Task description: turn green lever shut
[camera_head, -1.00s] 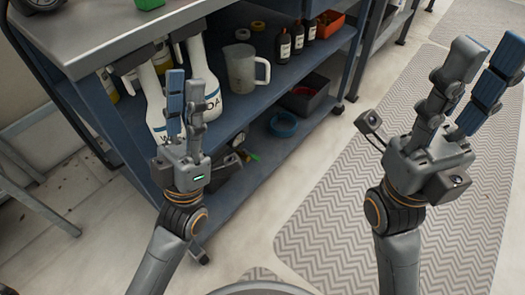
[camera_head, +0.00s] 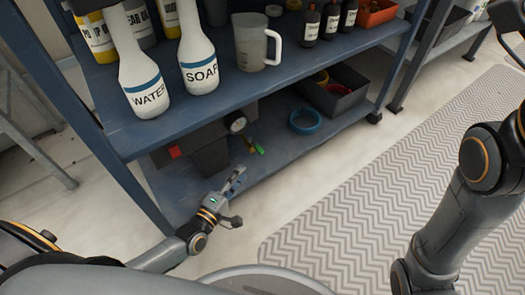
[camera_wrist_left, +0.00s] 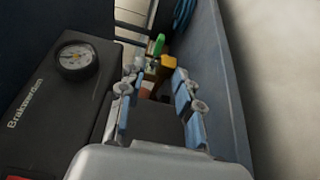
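The green lever (camera_head: 259,149) sits on a small brass-yellow fitting (camera_head: 250,143) on the lower shelf, beside a dark unit (camera_head: 211,157) with a round gauge (camera_head: 237,122). In the left wrist view, the green lever (camera_wrist_left: 157,44) shows beyond my fingers, next to the yellow fitting (camera_wrist_left: 172,62). My left gripper (camera_head: 236,180) is low at the front edge of the lower shelf, short of the lever and apart from it. In the left wrist view its blue-padded fingers (camera_wrist_left: 158,95) stand apart with nothing seen between them.
On the lower shelf, a blue ring (camera_head: 304,121) and a dark bin (camera_head: 340,92) lie right of the lever. Floor in front is free, with a patterned mat (camera_head: 380,190).

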